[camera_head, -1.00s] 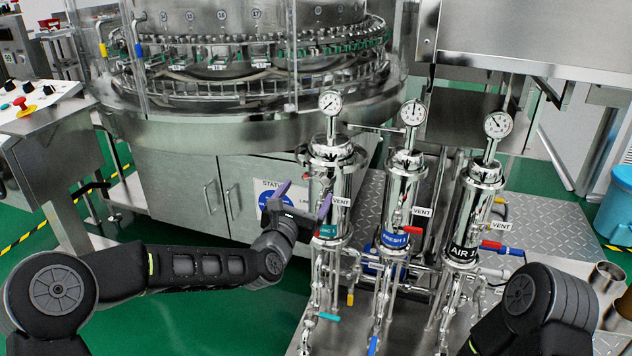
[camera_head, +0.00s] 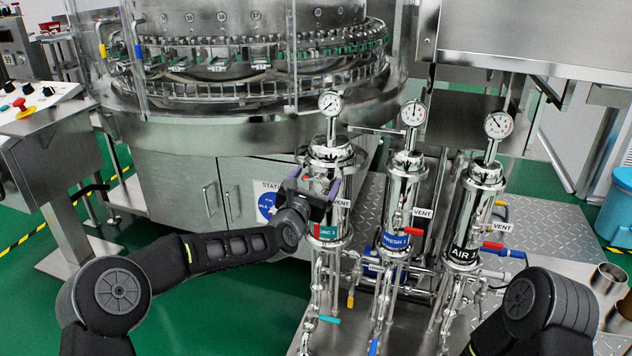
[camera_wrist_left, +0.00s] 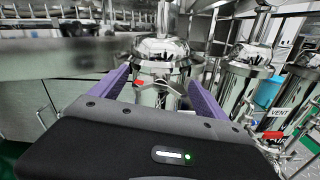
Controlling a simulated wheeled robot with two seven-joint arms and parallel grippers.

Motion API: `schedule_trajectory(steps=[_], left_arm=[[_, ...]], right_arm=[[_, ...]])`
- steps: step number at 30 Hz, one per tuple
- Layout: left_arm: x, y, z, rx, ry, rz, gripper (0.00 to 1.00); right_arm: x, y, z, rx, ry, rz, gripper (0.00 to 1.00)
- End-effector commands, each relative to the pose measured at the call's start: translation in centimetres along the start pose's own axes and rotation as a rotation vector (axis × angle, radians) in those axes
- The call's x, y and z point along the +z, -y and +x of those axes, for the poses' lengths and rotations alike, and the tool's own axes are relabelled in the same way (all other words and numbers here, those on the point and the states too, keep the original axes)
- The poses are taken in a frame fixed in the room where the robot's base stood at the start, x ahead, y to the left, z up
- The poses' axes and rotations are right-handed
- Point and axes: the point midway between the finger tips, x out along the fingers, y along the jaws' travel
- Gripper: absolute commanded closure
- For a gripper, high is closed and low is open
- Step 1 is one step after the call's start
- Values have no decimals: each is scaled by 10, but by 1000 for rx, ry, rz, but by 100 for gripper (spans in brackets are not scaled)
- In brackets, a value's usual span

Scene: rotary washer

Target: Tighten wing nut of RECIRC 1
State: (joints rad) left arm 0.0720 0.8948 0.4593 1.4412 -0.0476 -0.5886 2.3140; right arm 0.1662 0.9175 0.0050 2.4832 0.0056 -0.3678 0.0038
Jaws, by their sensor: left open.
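The RECIRC 1 housing (camera_head: 327,215) is the leftmost of three shiny steel filter housings, with a teal label low on its body and a gauge on top. My left gripper (camera_head: 318,184) is open in front of the upper body, just below the clamp. In the left wrist view the purple fingers (camera_wrist_left: 160,78) lie to either side of the housing, with the clamp (camera_wrist_left: 160,60) ahead; contact cannot be told. My right gripper is out of view.
The FRESH 1 housing (camera_head: 402,205) and the AIR 1 housing (camera_head: 470,215) stand close on the right. A VENT tag (camera_head: 341,203) hangs beside my left gripper. The washer's steel cabinet (camera_head: 180,185) is behind on the left. Valves and pipes crowd below the housings.

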Motion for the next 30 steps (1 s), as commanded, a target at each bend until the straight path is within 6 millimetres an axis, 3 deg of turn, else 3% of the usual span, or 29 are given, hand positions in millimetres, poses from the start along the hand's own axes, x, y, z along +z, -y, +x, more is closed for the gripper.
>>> schedule_trajectory(steps=[6,27,30], left_arm=[[0,0,0,0,0,0,15],[0,0,0,0,0,0,73],[0,0,0,0,0,0,77]], right_arm=[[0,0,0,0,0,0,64],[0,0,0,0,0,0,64],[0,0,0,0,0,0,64]])
